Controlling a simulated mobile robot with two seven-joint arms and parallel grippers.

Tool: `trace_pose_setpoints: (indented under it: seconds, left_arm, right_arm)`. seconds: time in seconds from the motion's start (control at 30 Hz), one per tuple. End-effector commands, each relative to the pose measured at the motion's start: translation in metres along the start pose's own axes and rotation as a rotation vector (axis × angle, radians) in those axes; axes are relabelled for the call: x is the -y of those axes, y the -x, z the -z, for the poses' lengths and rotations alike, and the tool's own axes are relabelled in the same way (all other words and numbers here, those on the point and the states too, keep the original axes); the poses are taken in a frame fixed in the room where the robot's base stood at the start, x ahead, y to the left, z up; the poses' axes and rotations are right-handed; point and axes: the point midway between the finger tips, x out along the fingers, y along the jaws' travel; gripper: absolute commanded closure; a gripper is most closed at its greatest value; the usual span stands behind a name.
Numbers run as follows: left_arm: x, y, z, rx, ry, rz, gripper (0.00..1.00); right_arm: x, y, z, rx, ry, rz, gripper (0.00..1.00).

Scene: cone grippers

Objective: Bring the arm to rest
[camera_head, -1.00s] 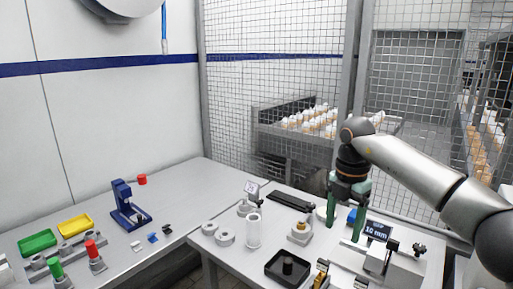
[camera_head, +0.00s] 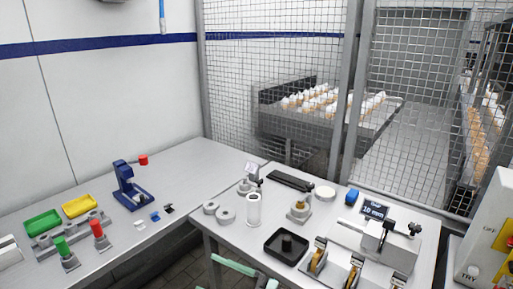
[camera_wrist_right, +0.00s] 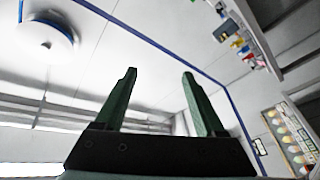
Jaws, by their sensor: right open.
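My right gripper (camera_head: 240,272) shows at the bottom edge of the head view, with its green fingers low in front of the right-hand table (camera_head: 228,242). Most of its arm is outside the frame. In the right wrist view the two green fingers (camera_wrist_right: 159,73) stand well apart with nothing between them. Behind them are a white wall and a blue stripe. My left gripper is in neither view.
The left table holds a blue press (camera_head: 131,190) and coloured trays. A mesh fence (camera_head: 270,70) stands behind.

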Motion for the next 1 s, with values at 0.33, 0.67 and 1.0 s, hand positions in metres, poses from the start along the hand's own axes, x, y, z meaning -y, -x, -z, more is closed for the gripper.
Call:
trace_pose_setpoints:
  seconds: [0.33,0.67,1.0]
  left_arm:
    - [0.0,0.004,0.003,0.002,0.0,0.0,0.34]
    - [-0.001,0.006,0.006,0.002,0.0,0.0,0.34]
    - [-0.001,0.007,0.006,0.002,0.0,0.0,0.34]
  right_arm:
    - [0.022,0.133,-0.076,0.437,-0.367,-0.581,0.28]
    - [0.14,0.299,-0.106,0.986,-0.719,-0.771,0.28]
    - [0.188,0.346,-0.096,1.153,-0.832,-0.764,0.28]
